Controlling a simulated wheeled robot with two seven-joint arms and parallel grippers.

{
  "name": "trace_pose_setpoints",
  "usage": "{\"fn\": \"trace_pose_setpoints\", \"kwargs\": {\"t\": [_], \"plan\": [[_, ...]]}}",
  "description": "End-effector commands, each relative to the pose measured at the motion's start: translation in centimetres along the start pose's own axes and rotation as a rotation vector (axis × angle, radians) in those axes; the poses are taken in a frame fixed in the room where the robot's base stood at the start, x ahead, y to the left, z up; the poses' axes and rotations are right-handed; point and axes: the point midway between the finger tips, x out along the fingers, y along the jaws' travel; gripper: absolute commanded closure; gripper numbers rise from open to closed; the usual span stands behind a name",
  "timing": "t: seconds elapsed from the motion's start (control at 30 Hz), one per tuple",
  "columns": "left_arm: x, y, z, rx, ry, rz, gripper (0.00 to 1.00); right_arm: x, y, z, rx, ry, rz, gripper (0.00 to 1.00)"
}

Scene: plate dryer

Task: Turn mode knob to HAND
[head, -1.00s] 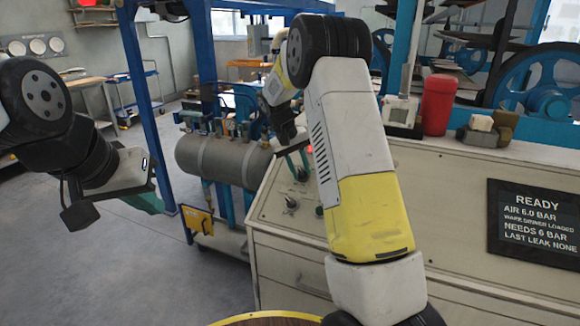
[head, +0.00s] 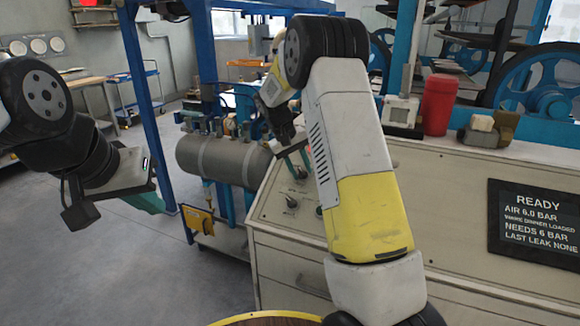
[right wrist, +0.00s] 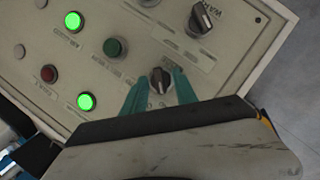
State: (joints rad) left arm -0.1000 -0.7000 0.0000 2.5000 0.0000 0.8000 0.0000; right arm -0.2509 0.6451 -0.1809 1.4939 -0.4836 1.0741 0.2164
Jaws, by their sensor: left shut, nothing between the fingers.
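A dark knob with a pale pointer line (right wrist: 161,80) sits on the cream control panel (right wrist: 75,45) in the right wrist view. My right gripper (right wrist: 160,86) is open, with one teal finger on each side of this knob. I cannot tell whether the fingers touch it. A larger dark knob (right wrist: 201,19) is apart from the fingers, and its label is too small to read surely. In the head view, my right gripper (head: 296,158) is over the sloped panel, partly hidden by my arm. My left gripper (head: 145,198) is shut and empty, away at the left.
The panel also bears green lit lamps (right wrist: 86,101), a dark green button (right wrist: 115,47) and a red button (right wrist: 48,73). In the head view, a grey tank (head: 215,160) stands left of the cabinet, and a red canister (head: 438,104) stands on top. Open floor lies at the left.

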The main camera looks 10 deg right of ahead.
Motion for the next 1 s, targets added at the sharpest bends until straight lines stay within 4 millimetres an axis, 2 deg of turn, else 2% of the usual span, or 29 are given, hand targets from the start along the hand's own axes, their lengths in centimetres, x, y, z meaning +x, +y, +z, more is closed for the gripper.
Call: {"fn": "trace_pose_setpoints", "kwargs": {"t": [0.13, 0.23, 0.6, 0.73, 1.0], "plan": [[0.0, 0.0, 0.0, 0.0, 0.0, 0.0, 1.0, -0.2, 0.0, 0.0, 0.0, 0.0, 0.0, 0.65], [0.0, 0.0, 0.0, 0.0, 0.0, 0.0, 1.0, -1.1, 0.0, -0.1, 0.0, 0.003, 0.0, 0.65], [0.0, 0.0, 0.0, 0.0, 0.0, 0.0, 1.0, -6.9, -0.1, -0.1, 0.0, 0.002, -0.001, 0.65], [0.0, 0.0, 0.0, 0.0, 0.0, 0.0, 1.0, -7.7, 0.0, 0.0, 0.001, 0.001, -0.001, 0.65], [0.0, 0.0, 0.0, 0.0, 0.0, 0.0, 1.0, -7.8, 0.0, 0.0, 0.0, 0.0, 0.0, 0.65]]}}
